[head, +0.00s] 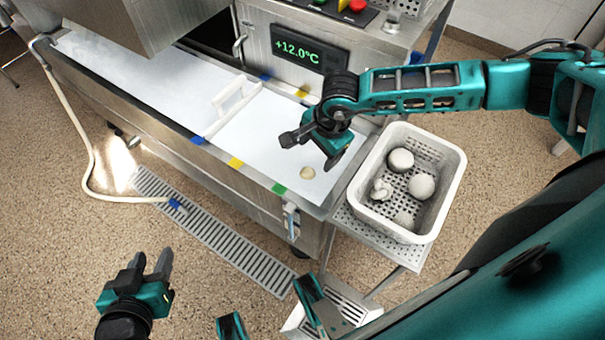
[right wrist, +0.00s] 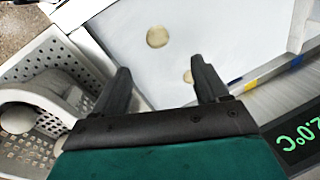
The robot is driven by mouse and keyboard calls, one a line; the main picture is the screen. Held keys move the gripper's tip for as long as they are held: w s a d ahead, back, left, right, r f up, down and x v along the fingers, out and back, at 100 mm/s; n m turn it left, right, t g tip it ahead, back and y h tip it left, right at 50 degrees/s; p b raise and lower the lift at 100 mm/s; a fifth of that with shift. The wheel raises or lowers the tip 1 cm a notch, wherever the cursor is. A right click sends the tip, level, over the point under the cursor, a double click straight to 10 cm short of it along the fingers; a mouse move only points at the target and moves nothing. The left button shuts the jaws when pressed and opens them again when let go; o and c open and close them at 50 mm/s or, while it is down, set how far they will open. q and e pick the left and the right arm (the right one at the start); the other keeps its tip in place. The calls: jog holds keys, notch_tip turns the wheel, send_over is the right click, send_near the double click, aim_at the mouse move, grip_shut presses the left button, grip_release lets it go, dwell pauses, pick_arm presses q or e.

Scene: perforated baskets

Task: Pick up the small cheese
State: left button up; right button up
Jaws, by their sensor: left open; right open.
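Two pale round cheeses show in the right wrist view. A larger-looking one (right wrist: 157,37) lies beyond the fingertips. A smaller-looking one (right wrist: 188,76) is beside one finger, which may partly hide it. In the head view one cheese (head: 307,173) lies on the white tank surface (head: 270,130), just below my right gripper; the other seems hidden behind the gripper. My right gripper (head: 310,151) is open and empty above the surface, and its fingers (right wrist: 160,80) point down toward it. My left gripper (head: 151,262) is open and empty over the floor, far from the cheeses.
A white perforated basket (head: 447,190) holding several pale round cheeses stands on a metal shelf right of the tank. A white handled divider (head: 230,100) crosses the tank. A display (head: 310,47) reads +12.0°C behind. A hose and a floor drain (head: 225,240) lie in front.

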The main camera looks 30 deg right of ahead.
aim_at(308, 173)
jog(key=b+x, duration=0.1)
jog(key=x, duration=0.5)
jog(key=shift+s+a+f, duration=0.1)
jog(key=shift+a+f, duration=0.05)
jog(key=x, duration=0.1)
jog(key=b+x, duration=0.1)
jog(key=x, duration=0.1)
jog(key=b+x, duration=0.1)
jog(key=x, duration=0.1)
jog(key=shift+s+a, duration=0.2)
jog(key=shift+s, duration=0.1)
jog(key=shift+f, duration=0.1)
jog(key=c, duration=1.1)
jog(key=shift+c, duration=0.2)
